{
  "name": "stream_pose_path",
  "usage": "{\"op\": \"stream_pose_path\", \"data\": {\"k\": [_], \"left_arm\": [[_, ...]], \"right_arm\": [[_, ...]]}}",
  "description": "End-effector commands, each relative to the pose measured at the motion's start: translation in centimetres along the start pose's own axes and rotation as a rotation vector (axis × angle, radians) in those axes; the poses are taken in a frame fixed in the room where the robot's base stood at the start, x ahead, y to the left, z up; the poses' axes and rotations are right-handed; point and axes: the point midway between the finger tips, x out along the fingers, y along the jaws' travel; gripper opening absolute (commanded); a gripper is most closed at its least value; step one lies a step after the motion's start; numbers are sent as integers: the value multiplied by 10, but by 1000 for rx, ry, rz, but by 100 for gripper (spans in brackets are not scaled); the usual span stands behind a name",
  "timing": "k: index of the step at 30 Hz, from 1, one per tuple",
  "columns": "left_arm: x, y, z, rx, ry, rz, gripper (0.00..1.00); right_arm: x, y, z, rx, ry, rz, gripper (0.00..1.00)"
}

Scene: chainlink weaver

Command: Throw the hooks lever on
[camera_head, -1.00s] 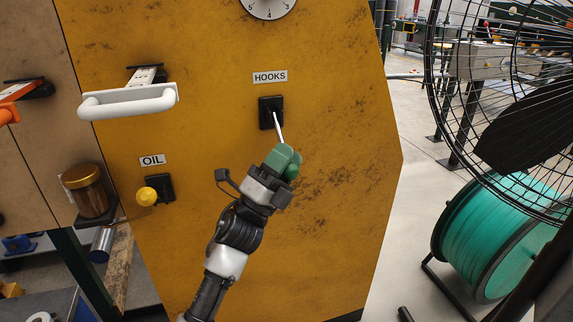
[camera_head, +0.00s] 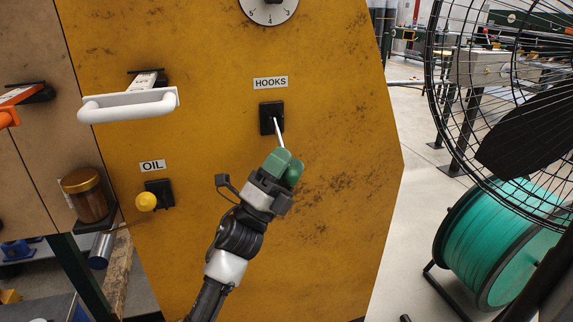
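The hooks lever (camera_head: 279,134) is a thin pale rod on a black switch plate (camera_head: 266,116), under the HOOKS label on the yellow panel. It points down and slightly right, out from the plate. My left gripper (camera_head: 284,162), with green fingers, is at the lever's lower end. Its two fingers are close together, with the rod running in between them, so it looks shut on the lever. The fingers hide the rod's tip. My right gripper is not in view.
On the yellow panel (camera_head: 340,230) are a yellow OIL knob (camera_head: 146,201), a white handle (camera_head: 129,106) and a dial (camera_head: 268,8). A brown jar (camera_head: 87,195) is at left. A caged fan (camera_head: 505,100) and a teal spool (camera_head: 490,240) stand right of the panel.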

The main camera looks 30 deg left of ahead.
Motion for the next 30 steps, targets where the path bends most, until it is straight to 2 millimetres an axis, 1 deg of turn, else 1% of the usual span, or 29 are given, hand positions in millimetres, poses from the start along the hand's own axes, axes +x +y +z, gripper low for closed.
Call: {"op": "stream_pose_path", "data": {"k": [4, 7, 8, 11, 15, 18, 21, 25, 30], "left_arm": [[-1, 0, 0, -1, 0, -1, 59], [-8, 1, 0, -2, -1, 1, 59], [-12, 1, 0, -2, -1, 1, 59], [-29, 2, 0, -3, -3, 3, 59], [-59, 2, 0, -1, -3, 4, 59], [-78, 2, 0, -2, -3, 3, 59], [-93, 1, 0, -1, -2, 2, 59], [-105, 0, 0, -1, 0, 0, 59], [-109, 0, 0, 0, 0, -1, 59]], "right_arm": [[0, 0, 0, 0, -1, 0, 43], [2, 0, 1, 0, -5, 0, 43], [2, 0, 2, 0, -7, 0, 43], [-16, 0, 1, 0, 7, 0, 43], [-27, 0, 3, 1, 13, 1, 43], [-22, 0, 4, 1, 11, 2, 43], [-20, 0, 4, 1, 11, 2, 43], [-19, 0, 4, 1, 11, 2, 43], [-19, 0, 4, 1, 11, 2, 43]]}}
